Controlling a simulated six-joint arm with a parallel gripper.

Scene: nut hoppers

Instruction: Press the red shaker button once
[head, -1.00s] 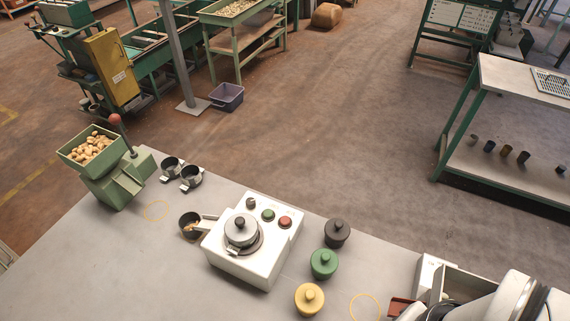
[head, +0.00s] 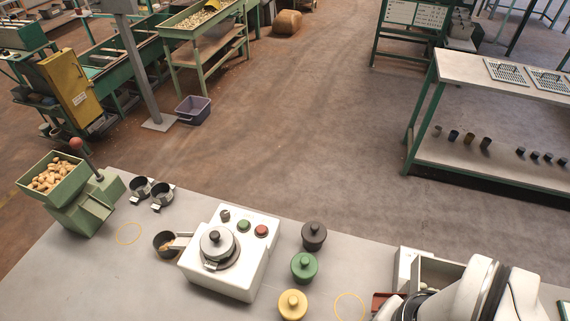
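The white shaker machine (head: 232,284) stands on the grey bench, left of centre. The red button (head: 261,231) is on its top at the right, beside a green button (head: 243,225) and a small grey knob (head: 225,215). Nothing covers the red button. White links of my arm show at the lower right, well apart from the machine. I cannot make out my gripper's fingers in the head view.
Black (head: 314,236), green (head: 304,267) and yellow (head: 292,305) lidded pots stand right of the machine. A dark cup with a handle (head: 165,244) sits at its left. A green hopper (head: 70,187) of nuts stands at the far left. A grey bin (head: 432,267) is beside my arm.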

